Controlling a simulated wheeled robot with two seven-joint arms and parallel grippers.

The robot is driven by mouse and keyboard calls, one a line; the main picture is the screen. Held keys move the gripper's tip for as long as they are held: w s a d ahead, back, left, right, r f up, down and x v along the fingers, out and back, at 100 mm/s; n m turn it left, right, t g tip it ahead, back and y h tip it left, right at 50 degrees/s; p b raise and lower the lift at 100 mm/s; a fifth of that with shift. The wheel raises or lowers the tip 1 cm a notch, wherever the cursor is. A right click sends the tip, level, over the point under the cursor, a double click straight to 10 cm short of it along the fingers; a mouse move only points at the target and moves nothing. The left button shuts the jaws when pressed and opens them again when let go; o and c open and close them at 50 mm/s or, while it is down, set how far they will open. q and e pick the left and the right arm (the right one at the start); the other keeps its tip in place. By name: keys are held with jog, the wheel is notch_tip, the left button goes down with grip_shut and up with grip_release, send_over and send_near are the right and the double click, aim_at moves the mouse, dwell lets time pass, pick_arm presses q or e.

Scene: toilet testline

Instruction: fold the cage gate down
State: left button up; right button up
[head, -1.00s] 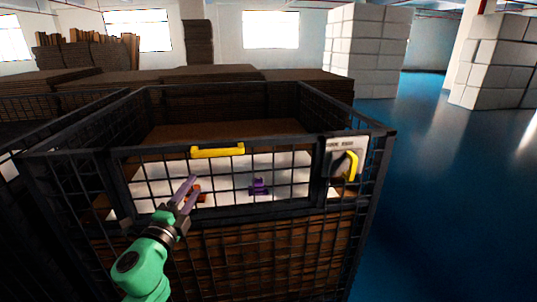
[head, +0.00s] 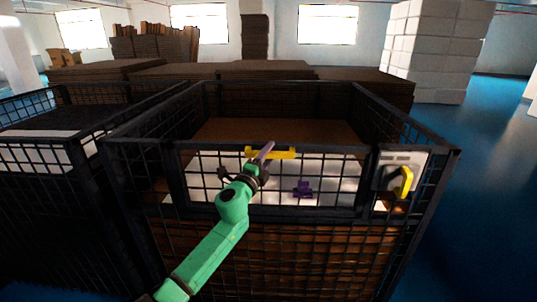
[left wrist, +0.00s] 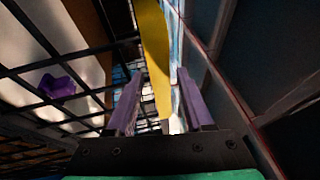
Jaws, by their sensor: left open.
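The cage gate (head: 340,178) is the upright black mesh panel in the front of the cage, with a yellow handle (head: 282,154) on its top bar. My left gripper (head: 265,151) is at the left part of this handle in the head view. In the left wrist view my left gripper (left wrist: 160,103) is open, and the yellow handle (left wrist: 155,50) runs between its two purple fingers, with visible room beside it. Whether a finger touches the handle cannot be told. My right gripper is in neither view.
A panel with a yellow lever (head: 406,181) is at the cage's right front corner. A purple object (head: 303,189) shows behind the gate mesh. Another cage (head: 40,135) stands close on the left. Blue floor (head: 470,200) is clear on the right.

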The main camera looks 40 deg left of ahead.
pick_arm(q)
jog(key=shift+c, duration=0.4)
grip_shut()
dwell(0.9)
